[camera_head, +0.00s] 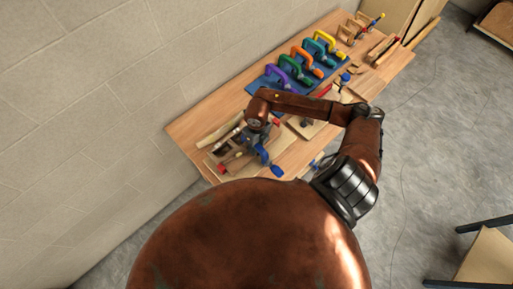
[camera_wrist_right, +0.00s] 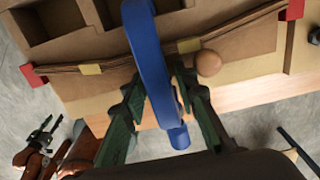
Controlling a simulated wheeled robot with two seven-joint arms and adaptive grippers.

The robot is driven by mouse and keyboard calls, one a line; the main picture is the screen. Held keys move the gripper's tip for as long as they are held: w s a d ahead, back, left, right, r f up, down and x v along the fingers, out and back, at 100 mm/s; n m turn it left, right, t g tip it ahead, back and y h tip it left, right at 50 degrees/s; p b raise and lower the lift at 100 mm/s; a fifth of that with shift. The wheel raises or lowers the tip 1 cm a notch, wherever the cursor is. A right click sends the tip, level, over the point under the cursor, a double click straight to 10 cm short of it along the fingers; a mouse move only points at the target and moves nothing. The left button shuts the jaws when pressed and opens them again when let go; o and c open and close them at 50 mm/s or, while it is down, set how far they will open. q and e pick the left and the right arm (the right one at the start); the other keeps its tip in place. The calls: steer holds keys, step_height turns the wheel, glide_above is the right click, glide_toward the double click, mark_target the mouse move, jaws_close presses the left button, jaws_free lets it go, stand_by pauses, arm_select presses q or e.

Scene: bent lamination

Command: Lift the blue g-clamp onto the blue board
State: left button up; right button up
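The blue g-clamp (camera_head: 263,155) is below my right gripper (camera_head: 260,130) at the near left part of the workbench, over a wooden assembly. In the right wrist view, the clamp's blue frame (camera_wrist_right: 149,52) runs between the green fingers of my right gripper (camera_wrist_right: 160,82), which are closed in on both sides of it. The blue board (camera_head: 256,84) lies on the bench along the wall, with a row of purple, green, orange, teal and yellow clamps on it. My left gripper is outside the head view; a dark gripper shape (camera_wrist_right: 40,137), probably it, shows small in the wrist view.
The wooden assembly has layered strips (camera_wrist_right: 115,68) with red-ended clamps around it. My right arm crosses the bench, hiding part of it. Wood pieces and tools lie at the bench's far end (camera_head: 385,50). A grey block wall (camera_head: 110,80) borders the bench's left side.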

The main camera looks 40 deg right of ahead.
arm_select(q)
steer(key=shift+w+f, duration=0.1)
arm_select(e)
steer(key=shift+c, duration=0.3)
jaws_close()
stand_by(0.4)
